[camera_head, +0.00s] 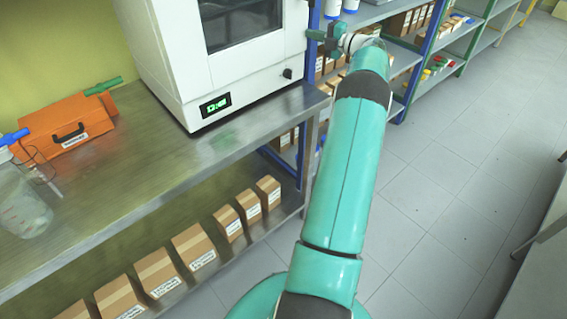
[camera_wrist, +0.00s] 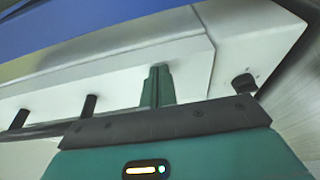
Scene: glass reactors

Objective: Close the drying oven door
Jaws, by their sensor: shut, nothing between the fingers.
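The white drying oven (camera_head: 178,62) stands on the metal bench at the upper middle of the head view, with a dark window, a green display and a black knob. Its upper part is cut off. In the wrist view, the oven door (camera_wrist: 120,75) is a white panel with dark handle posts along its lower edge. The knob shows at right. I cannot tell whether a gap remains between door and body. My gripper (camera_wrist: 157,73) is shut and empty, its fingertips at or very near the door's face; contact is unclear. It also shows beside the oven's right side in the head view (camera_head: 323,37).
An orange case (camera_head: 68,127) and a glass vessel (camera_head: 22,205) are on the bench's left part. Cardboard boxes (camera_head: 193,247) line the lower shelf. Blue and green shelving (camera_head: 415,60) stands behind my arm. The tiled floor (camera_head: 440,190) at right is clear.

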